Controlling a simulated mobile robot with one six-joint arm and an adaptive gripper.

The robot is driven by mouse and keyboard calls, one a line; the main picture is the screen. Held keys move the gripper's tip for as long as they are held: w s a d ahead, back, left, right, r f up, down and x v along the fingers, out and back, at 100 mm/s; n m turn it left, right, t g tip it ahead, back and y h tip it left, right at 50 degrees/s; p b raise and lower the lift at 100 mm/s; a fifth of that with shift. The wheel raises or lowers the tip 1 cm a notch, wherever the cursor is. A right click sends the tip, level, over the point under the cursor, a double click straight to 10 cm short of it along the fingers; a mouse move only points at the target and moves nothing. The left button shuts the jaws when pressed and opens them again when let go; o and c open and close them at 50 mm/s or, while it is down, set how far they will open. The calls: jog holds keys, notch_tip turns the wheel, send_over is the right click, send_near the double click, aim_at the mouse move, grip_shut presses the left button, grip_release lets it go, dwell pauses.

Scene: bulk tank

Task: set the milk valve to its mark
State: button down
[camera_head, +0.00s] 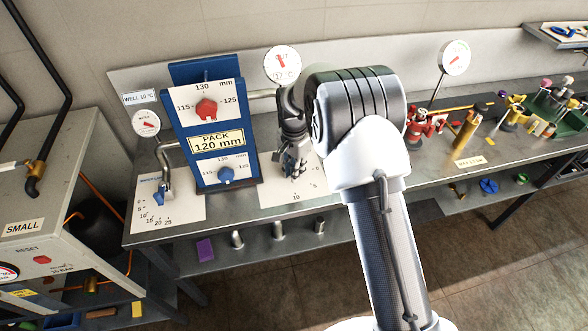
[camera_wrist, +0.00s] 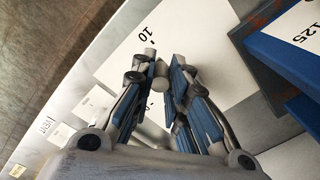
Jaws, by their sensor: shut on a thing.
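My gripper (camera_head: 293,166) is over the white scale plate (camera_head: 275,193) in the middle of the bench. In the wrist view its blue-padded fingers (camera_wrist: 163,82) are shut on a small grey valve handle (camera_wrist: 160,70). I take this for the milk valve; no name for it is readable. The fingers hide most of the valve in the head view. The scale plate also shows in the wrist view (camera_wrist: 205,30), with a 10 near the handle's end and a 0 farther off. I cannot tell which mark is the set one.
A round gauge (camera_head: 282,64) is behind. Red fittings (camera_head: 424,124) stand right, beyond my arm.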

jog(key=shift+d, duration=0.1)
dwell(0.4)
jog(key=w+d+n+p, duration=0.2)
jog(key=w+n, duration=0.6)
jog(key=n, duration=1)
jog(key=shift+w+d, duration=0.2)
jog(key=shift+d, duration=0.95)
jog(key=shift+r, duration=0.1)
jog(key=c, duration=1.5)
grip_release()
jog(key=shift+c, duration=0.2)
notch_tip(320, 180, up, 12)
